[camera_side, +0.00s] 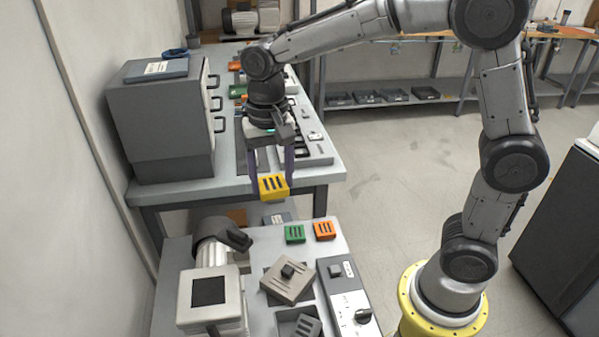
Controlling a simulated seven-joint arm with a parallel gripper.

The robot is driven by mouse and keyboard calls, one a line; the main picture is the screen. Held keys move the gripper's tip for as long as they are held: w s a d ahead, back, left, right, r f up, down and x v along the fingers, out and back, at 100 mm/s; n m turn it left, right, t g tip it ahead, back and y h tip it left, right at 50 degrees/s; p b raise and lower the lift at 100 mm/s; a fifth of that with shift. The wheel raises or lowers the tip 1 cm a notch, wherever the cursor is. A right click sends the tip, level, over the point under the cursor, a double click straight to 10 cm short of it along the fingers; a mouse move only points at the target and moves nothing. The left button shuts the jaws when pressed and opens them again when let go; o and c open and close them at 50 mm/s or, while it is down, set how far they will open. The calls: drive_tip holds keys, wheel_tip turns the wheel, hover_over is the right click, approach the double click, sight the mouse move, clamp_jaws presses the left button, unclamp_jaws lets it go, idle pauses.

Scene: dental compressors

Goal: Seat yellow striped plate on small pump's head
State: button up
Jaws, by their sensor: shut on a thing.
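My gripper (270,181) points down over the gap between the two benches, with its two purple fingers shut on the yellow striped plate (273,188). The plate is a small yellow block with dark slots across its face, held in the air above the near bench's far edge. I cannot tell for certain whether this is the small pump.
The near bench (262,247) holds a green slotted block (294,233), an orange slotted block (324,230), a grey square plate with a dark knob (289,279), a grey slotted piece (308,326) and a control panel (350,300). A grey drawer cabinet (160,125) stands on the far bench.

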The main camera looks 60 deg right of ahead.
drive_tip(key=w+a+n, duration=0.2)
drive_tip(key=a, duration=0.9)
drive_tip(key=n, duration=0.1)
hover_over(208, 291)
drive_tip(key=shift+f, duration=5.65)
drive_tip(key=shift+f, duration=0.65)
drive_tip(key=o, duration=1.2)
